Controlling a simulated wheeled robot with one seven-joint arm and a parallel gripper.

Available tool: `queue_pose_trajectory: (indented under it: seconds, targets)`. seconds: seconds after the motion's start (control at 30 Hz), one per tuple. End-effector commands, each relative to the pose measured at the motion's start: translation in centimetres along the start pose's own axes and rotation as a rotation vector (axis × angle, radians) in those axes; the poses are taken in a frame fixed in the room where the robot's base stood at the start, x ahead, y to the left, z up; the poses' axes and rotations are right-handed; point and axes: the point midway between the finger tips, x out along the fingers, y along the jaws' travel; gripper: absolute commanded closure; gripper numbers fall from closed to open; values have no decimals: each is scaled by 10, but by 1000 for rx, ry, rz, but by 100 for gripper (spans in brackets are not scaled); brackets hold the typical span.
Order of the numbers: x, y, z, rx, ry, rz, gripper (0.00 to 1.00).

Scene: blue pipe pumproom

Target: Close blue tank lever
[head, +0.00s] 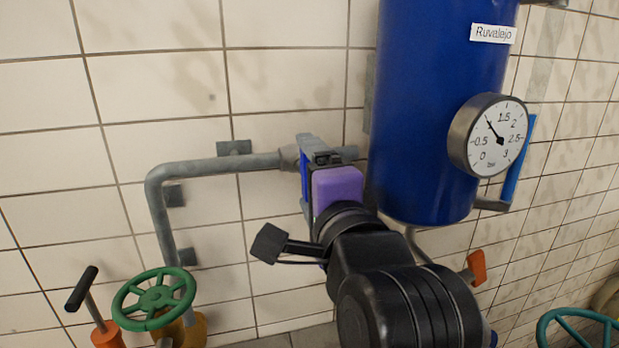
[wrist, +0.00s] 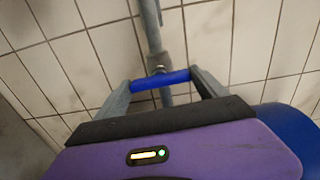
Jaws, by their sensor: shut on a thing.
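The blue tank (head: 425,110) hangs on the tiled wall, with a label "Ruvalejo" and a round gauge. My gripper (wrist: 162,82) is shut on a blue lever (wrist: 160,80), which lies crosswise between its two grey fingers in the wrist view. In the head view, my gripper (head: 307,160) is left of the tank at the end of the grey pipe (head: 215,165). The purple gripper body and my arm hide most of that lever and its valve there. A second blue lever (head: 519,160) stands nearly upright right of the gauge, apart from my gripper.
The gauge (head: 490,135) sticks out from the tank. A green handwheel (head: 155,299) and a black-handled orange valve (head: 105,333) are at the lower left. An orange lever (head: 476,267) is below the tank. A teal handwheel (head: 580,325) is at the lower right.

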Motion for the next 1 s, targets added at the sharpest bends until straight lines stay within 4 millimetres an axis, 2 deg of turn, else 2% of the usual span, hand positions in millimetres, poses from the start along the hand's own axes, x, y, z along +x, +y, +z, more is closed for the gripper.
queue_pose_trajectory:
  seconds: [0.27, 0.3, 0.37, 0.67, 0.77, 1.0]
  targets:
    - [0, 2, 0, -1, 1, 5, 59]
    - [0, 2, 0, -1, 1, 5, 12]
    - [0, 2, 0, -1, 1, 5, 1]
    - [-3, 1, 0, -1, 0, 2, 0]
    - [-13, 2, 0, -1, 1, 0, 0]
    - [-52, 2, 0, -1, -1, 0, 0]
